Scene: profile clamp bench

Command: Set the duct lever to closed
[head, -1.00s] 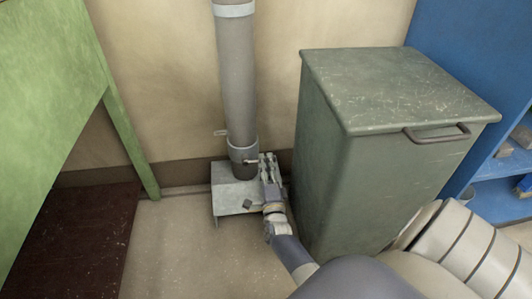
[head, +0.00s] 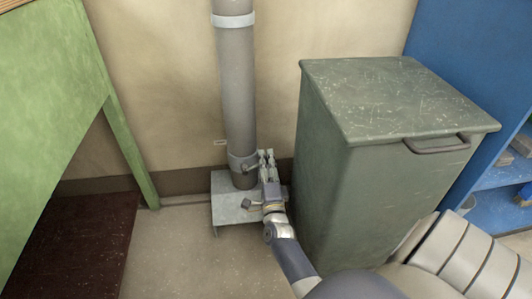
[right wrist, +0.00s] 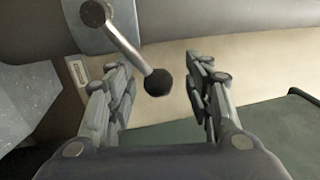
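The duct (head: 237,85) is a grey vertical pipe against the wall, with a pale collar (head: 243,161) near its foot. The duct lever (right wrist: 125,48) shows in the right wrist view as a metal rod slanting from a dark round pivot at upper left down to a black knob (right wrist: 158,82). My right gripper (head: 266,155) is just right of the collar in the head view. In the right wrist view (right wrist: 160,70) its fingers are spread, with the knob between them in the picture and a gap on both sides. My left gripper is not in view.
A tall green metal bin (head: 400,95) with a handle stands close to the right of my right arm. A metal stand (head: 230,205) is at the duct's foot. A small plate (right wrist: 78,72) is on the wall. A green panel (head: 50,85) stands at left, with clear floor between.

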